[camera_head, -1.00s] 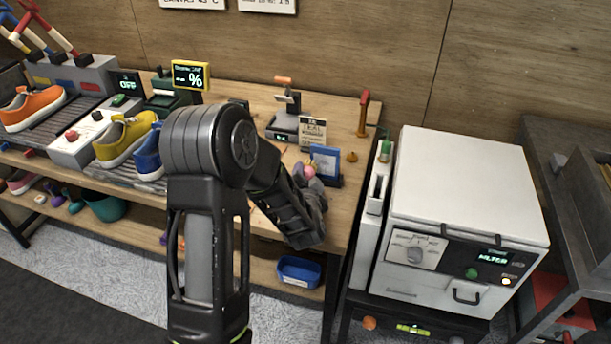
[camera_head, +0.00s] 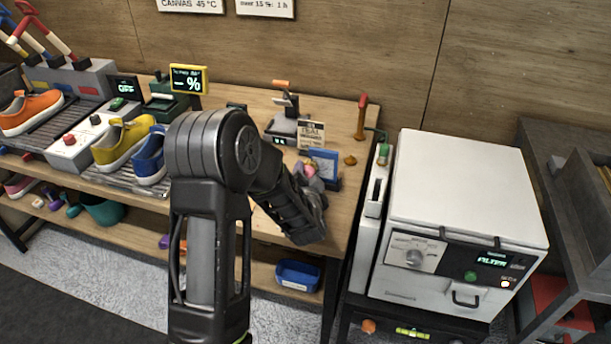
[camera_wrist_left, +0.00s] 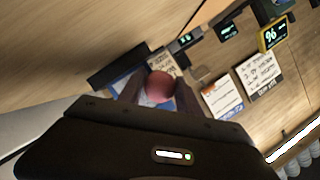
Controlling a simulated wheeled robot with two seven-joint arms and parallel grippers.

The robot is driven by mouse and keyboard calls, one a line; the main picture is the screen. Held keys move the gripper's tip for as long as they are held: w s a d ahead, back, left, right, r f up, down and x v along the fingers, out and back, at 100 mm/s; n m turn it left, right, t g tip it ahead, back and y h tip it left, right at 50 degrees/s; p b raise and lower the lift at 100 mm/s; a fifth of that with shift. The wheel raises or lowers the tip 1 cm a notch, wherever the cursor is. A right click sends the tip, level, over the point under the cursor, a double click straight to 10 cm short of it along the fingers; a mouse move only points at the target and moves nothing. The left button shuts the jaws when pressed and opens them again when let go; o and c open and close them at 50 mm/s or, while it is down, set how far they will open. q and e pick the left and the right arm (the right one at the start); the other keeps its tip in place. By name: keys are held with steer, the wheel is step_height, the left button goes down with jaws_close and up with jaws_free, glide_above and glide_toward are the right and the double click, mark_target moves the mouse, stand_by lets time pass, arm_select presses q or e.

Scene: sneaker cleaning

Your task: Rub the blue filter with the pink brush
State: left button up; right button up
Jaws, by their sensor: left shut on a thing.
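My left gripper (camera_head: 312,183) is over the right part of the wooden workbench, partly hidden behind my own forearm. It is shut on the pink brush (camera_head: 311,168), whose rounded pink end (camera_wrist_left: 159,88) shows between the fingers in the left wrist view. The blue filter (camera_head: 325,160) is a blue-framed panel standing upright in a dark holder, right beside the brush. In the left wrist view the blue filter (camera_wrist_left: 122,98) is mostly hidden behind the brush and fingers. I cannot tell whether the brush touches it. My right gripper is not in view.
A small sign (camera_head: 311,133) and a grey device (camera_head: 285,122) stand behind the filter. A red-topped post (camera_head: 362,115) is near the bench's back right. A white machine (camera_head: 460,190) stands to the right. Several sneakers sit at the left.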

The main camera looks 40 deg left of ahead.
arm_select(q)
steer(key=shift+w+d, duration=0.25)
steer(key=shift+d, duration=0.6)
steer(key=shift+w+d, duration=0.25)
steer(key=shift+d, duration=0.55)
steer(key=shift+d, duration=0.1)
steer(key=shift+w+d+p, duration=0.15)
steer(key=shift+w+d, duration=0.2)
steer(key=shift+d, duration=0.4)
steer(key=shift+w+d+p, duration=0.15)
steer(key=shift+w+d, duration=0.15)
steer(key=shift+d, duration=0.4)
steer(key=shift+a, duration=0.1)
steer(key=shift+s+a, duration=0.3)
steer(key=shift+a, duration=0.45)
steer(key=shift+s+a, duration=0.3)
steer(key=shift+a, duration=0.45)
steer(key=shift+a, duration=0.1)
steer(key=shift+s+a+b, duration=0.3)
steer(key=shift+a, duration=0.65)
steer(key=shift+s+a+r, duration=0.1)
steer(key=shift+s+a, duration=0.05)
steer(key=shift+a, duration=0.5)
